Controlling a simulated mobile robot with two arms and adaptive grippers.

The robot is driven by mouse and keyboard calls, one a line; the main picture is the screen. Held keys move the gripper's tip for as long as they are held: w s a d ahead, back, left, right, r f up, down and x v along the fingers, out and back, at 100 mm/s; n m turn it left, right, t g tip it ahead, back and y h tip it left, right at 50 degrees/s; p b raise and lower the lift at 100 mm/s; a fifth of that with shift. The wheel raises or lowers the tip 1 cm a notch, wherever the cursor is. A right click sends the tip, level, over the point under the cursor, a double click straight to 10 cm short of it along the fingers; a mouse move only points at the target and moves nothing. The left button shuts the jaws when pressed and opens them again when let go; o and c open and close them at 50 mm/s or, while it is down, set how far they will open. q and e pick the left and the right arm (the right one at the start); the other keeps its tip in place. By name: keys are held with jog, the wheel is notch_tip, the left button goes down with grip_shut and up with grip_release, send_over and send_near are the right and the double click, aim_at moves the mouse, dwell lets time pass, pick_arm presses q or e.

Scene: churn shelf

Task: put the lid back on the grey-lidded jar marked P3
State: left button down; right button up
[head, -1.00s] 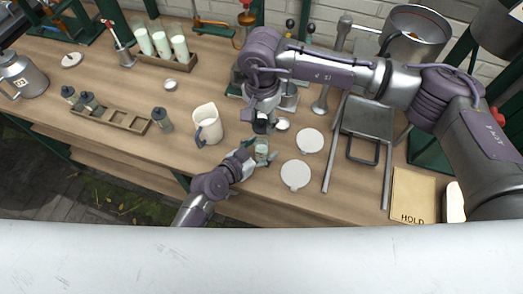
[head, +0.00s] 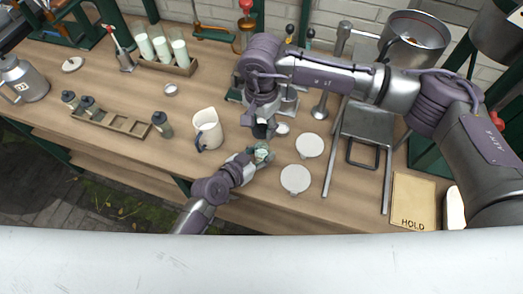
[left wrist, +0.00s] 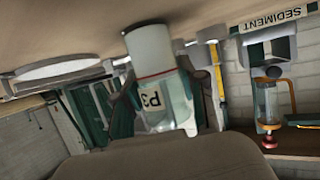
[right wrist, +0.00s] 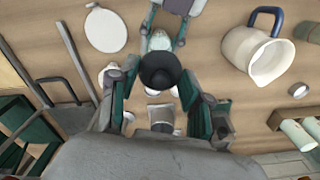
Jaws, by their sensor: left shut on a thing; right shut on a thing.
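The P3 jar (left wrist: 165,100) is clear, with pale contents and a P3 label in the left wrist view. My left gripper (head: 262,156) is shut around it just above the table. The jar's open top (head: 261,150) shows in the head view. My right gripper (head: 262,127) is shut on a dark grey round lid (right wrist: 160,70). The lid is near the jar, on its far side in the head view, and looks apart from its mouth. In the right wrist view the jar (right wrist: 160,41) is partly hidden behind the lid; the exact gap cannot be told.
A white pitcher (head: 207,130) stands left of the grippers. White discs (head: 310,145) (head: 295,178) lie to the right. A rack (head: 133,126) with dark-lidded jars is at left, another jar (head: 161,123) beside it. A HOLD board (head: 412,200) lies far right.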

send_over(261, 143)
jog(key=s, duration=0.2)
jog(key=shift+w+f, duration=0.1)
jog(key=shift+f, duration=2.3)
jog(key=shift+f, duration=0.9)
jog(key=shift+f, duration=0.6)
jog(key=o, duration=0.9)
notch_tip(261, 143, up, 12)
